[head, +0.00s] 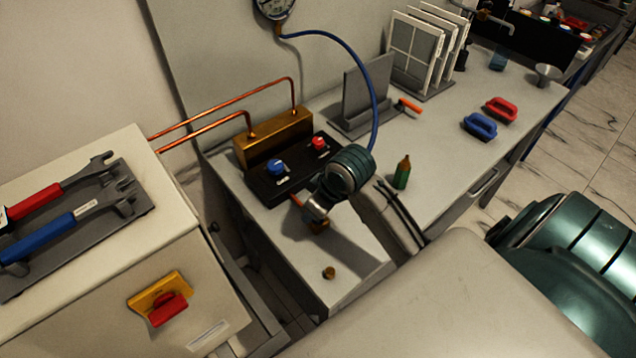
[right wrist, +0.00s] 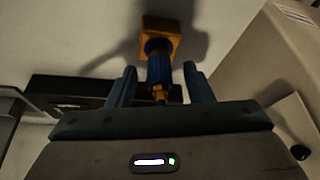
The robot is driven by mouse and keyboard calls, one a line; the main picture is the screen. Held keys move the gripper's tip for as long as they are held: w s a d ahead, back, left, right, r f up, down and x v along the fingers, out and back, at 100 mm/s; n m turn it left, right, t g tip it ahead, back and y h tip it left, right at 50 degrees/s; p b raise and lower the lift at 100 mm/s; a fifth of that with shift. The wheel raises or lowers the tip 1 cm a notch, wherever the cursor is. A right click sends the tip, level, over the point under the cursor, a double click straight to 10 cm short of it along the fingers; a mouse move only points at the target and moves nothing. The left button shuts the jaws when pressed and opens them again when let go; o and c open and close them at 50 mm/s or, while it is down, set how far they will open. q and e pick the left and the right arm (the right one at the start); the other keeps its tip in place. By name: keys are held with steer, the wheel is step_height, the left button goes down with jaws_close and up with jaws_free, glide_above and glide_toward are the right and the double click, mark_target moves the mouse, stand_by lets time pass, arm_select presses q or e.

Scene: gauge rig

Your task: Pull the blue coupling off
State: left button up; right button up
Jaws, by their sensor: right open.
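In the right wrist view the blue coupling (right wrist: 158,70) sits on a brass block (right wrist: 160,27), with a copper-coloured fitting on its near side. My right gripper (right wrist: 160,68) is open, with one finger on each side of the coupling and a visible gap at both. In the head view the wrist of my right arm (head: 350,172) is over the front of the workbench and hides the coupling. A blue hose (head: 374,95) runs from the gauge (head: 272,6) down behind this wrist. My left gripper is not in view.
A black panel with a blue knob (head: 276,167) and a red knob (head: 319,143) stands just behind the wrist, before a brass manifold (head: 275,138) with copper pipes. A green bottle (head: 402,173) stands to the right. Wrenches (head: 75,215) lie on the left cabinet.

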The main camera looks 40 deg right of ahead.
jaws_close()
steer(key=shift+r, duration=0.2)
stand_by(0.4)
steer(key=shift+r+p, duration=2.4)
steer(key=shift+p, duration=0.95)
